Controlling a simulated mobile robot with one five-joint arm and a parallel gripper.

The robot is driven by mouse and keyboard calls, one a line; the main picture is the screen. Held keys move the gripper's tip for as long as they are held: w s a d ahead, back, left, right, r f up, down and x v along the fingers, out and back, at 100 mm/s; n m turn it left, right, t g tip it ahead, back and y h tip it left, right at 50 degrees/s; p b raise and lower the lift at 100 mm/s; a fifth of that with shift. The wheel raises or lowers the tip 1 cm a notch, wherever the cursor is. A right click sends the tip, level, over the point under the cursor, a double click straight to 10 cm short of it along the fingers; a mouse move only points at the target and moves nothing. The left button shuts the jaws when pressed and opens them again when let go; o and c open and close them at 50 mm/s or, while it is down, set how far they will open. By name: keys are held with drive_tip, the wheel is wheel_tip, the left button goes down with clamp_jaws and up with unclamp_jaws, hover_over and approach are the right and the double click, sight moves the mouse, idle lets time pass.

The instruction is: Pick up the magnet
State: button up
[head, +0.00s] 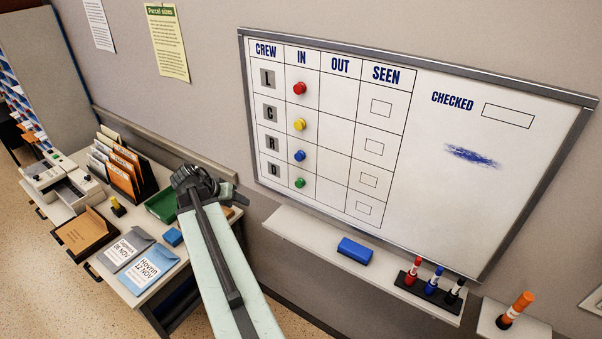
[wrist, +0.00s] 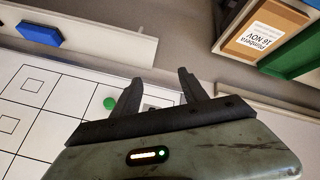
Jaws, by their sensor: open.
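Round magnets sit in the IN column of the whiteboard (head: 450,210): a red magnet (head: 299,88), a yellow magnet (head: 299,125), a blue magnet (head: 299,156) and a green magnet (head: 299,183). The task does not say which one. My gripper (head: 197,178) is left of the board's lower left corner in the head view; its fingertips are hard to make out there. In the wrist view my gripper (wrist: 160,80) is open, with nothing between its fingers. The other magnets are hidden in that view.
A ledge (head: 290,232) under the board holds a blue eraser (head: 355,251) and a marker holder (head: 428,291) with red, blue and black markers. An orange marker (head: 515,309) stands at the right. A desk (head: 135,293) with envelopes and a green tray (head: 161,205) is at the left.

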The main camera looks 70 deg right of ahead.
sight(298, 184)
drive_tip(key=s+d+r+m+g+h+p, duration=0.15)
drive_tip(key=s+d+r+m, duration=0.3)
drive_tip(key=s+d, duration=0.75)
drive_tip(key=shift+g, duration=0.45)
drive_tip(key=b+x, duration=0.4)
drive_tip(key=s+a+b+x, duration=0.1)
drive_tip(key=b+x, duration=0.1)
drive_tip(key=x, duration=0.1)
drive_tip(key=shift+f, duration=0.2)
drive_tip(key=shift+s+d+r, duration=0.1)
drive_tip(key=shift+r, duration=0.1)
clamp_jaws()
